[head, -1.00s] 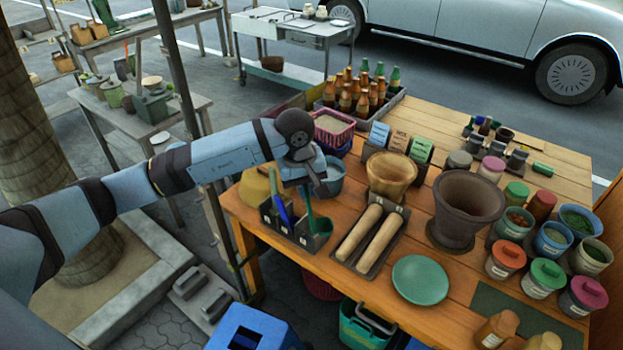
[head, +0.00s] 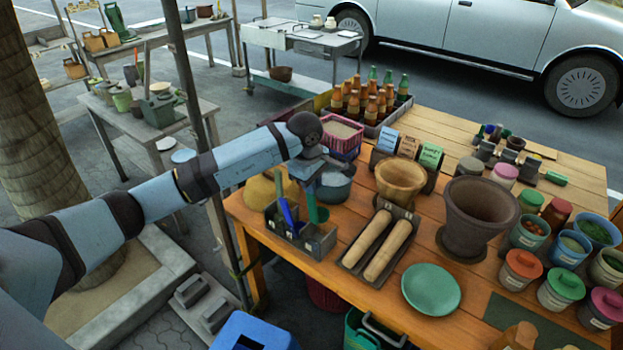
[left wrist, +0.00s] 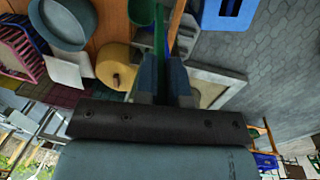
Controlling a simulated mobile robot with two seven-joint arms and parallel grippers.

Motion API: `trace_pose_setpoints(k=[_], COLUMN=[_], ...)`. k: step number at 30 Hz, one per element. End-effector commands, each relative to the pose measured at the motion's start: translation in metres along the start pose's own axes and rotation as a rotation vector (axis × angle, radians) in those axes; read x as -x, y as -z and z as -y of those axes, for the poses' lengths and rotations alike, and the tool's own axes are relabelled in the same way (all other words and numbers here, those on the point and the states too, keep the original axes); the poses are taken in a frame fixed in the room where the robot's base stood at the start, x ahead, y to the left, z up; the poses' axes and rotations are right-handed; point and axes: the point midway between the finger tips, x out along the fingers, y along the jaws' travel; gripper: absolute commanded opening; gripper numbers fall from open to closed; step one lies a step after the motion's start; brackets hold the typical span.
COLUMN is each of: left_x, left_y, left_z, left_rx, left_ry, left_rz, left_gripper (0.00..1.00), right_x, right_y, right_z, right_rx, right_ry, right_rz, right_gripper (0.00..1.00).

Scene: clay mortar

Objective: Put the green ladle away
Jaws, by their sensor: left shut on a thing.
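The green ladle (head: 311,201) hangs upright from my left gripper (head: 314,172), which is shut on it. Its rounded lower end is at the right part of a grey divided holder (head: 316,244); I cannot tell whether it is inside or just above the rim. A blue-handled utensil (head: 287,213) stands in the holder to the left. In the left wrist view, my left gripper (left wrist: 163,78) has its two fingers closed around the green ladle (left wrist: 160,30). My right gripper is not in view.
Behind the holder stand a blue-grey bowl (head: 334,187) and a yellow rounded thing (head: 262,192). To the right lie two wooden rolling pins (head: 388,250) in a tray. A wooden bowl (head: 400,181), a dark mortar (head: 476,215) and a green plate (head: 431,290) crowd the table.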

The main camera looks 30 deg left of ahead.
Motion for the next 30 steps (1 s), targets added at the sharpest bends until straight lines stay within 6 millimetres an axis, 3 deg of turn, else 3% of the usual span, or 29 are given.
trace_pose_setpoints(k=[9,30], left_x=[-0.036,-0.101], left_y=[0.000,0.000], left_z=[0.005,0.014], left_rx=[0.000,-0.001], left_ry=[0.000,-0.001], left_rz=[-0.001,0.000], left_gripper=[0.00,0.00], right_x=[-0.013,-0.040], right_y=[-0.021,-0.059], right_z=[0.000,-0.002], right_rx=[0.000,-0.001], right_ry=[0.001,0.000], right_rz=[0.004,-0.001], right_gripper=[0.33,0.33])
